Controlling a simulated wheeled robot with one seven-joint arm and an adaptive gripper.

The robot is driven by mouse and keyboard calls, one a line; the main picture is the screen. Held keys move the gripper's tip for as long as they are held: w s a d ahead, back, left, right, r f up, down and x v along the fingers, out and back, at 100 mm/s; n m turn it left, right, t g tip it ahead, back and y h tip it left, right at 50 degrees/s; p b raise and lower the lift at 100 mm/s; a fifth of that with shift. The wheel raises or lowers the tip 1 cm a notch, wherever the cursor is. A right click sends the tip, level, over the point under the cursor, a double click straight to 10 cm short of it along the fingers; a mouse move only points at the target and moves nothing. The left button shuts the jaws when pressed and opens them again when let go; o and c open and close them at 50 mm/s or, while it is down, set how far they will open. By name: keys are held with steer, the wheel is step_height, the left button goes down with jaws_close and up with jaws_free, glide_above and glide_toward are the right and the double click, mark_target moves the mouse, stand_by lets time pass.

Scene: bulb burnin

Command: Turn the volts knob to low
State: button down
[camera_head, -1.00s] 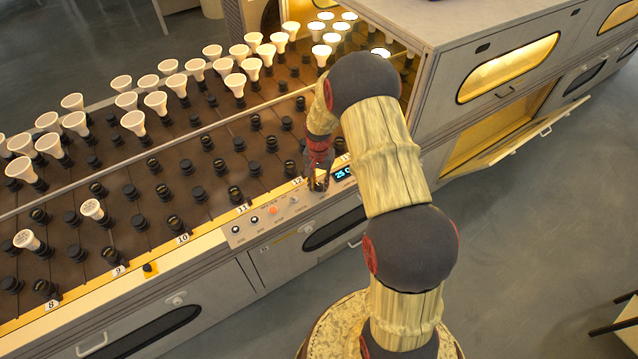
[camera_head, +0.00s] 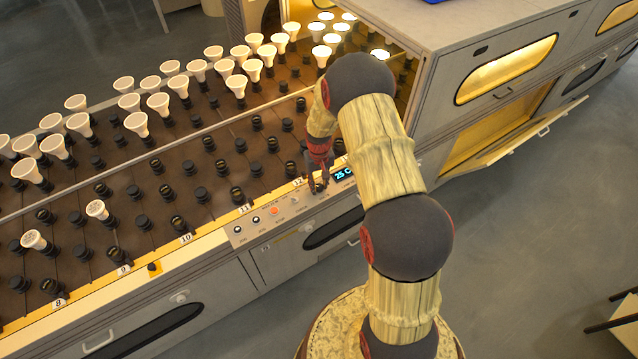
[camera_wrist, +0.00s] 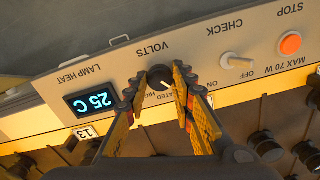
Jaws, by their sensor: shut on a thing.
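The volts knob (camera_wrist: 158,75) is a small black knob with a pale pointer mark, under the upside-down VOLTS label in the wrist view. The mark points toward the lower right of that picture, toward the partly covered lettering RATED. In the head view my gripper (camera_head: 318,186) is at the control panel (camera_head: 262,229), and the knob is hidden.
In the wrist view, the lit display (camera_wrist: 91,102) reads 25 C left of the knob. The CHECK switch (camera_wrist: 236,61) and orange STOP button (camera_wrist: 290,43) are to the right. Sockets stand behind the panel; several bulbs stand in the rack. A cabinet door (camera_head: 525,138) hangs open at right.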

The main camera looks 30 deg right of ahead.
mark_target(319, 186)
steer(key=shift+n, duration=0.3)
steer(key=c, duration=1.6)
jaws_free()
steer(key=shift+o, duration=0.5)
step_height(319, 186, up, 12)
